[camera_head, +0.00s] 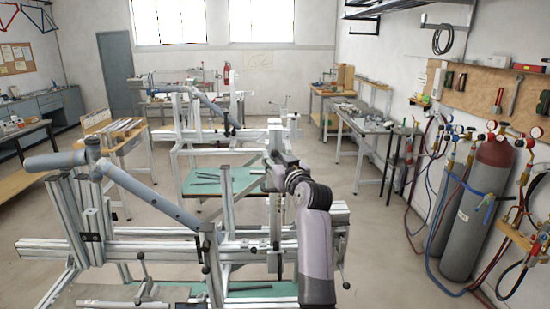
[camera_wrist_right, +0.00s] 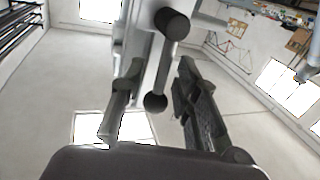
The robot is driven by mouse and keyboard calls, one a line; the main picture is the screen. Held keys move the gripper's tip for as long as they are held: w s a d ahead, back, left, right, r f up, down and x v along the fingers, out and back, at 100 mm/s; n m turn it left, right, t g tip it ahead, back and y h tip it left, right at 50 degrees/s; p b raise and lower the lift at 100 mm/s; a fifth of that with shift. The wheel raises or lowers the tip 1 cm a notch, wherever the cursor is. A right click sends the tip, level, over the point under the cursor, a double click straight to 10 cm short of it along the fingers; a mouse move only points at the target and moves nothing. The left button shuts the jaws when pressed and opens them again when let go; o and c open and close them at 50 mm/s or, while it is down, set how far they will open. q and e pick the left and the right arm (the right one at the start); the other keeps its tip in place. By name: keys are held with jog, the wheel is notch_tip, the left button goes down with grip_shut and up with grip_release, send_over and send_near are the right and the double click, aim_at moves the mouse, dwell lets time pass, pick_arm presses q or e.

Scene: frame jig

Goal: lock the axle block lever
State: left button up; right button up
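In the right wrist view a metal lever (camera_wrist_right: 164,68) runs from a round black pivot (camera_wrist_right: 172,22) to a black ball knob (camera_wrist_right: 155,103). It hangs in front of a light metal upright (camera_wrist_right: 146,62). My right gripper (camera_wrist_right: 158,102) is open, one dark finger on each side of the ball knob, with visible gaps to it. In the head view my right gripper (camera_head: 272,172) is at the upright in the middle of the jig, largely hidden by its own wrist; the lever cannot be made out there. My left gripper is not in view.
The aluminium jig (camera_head: 140,247) fills the lower left, with grey frame tubes (camera_head: 150,193) clamped on it. A small black-knobbed handle (camera_head: 344,272) sticks out right of my arm. Gas cylinders (camera_head: 480,200) stand at the right wall. The floor (camera_head: 390,260) between is clear.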

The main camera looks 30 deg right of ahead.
grip_shut()
dwell(0.3)
dwell(0.6)
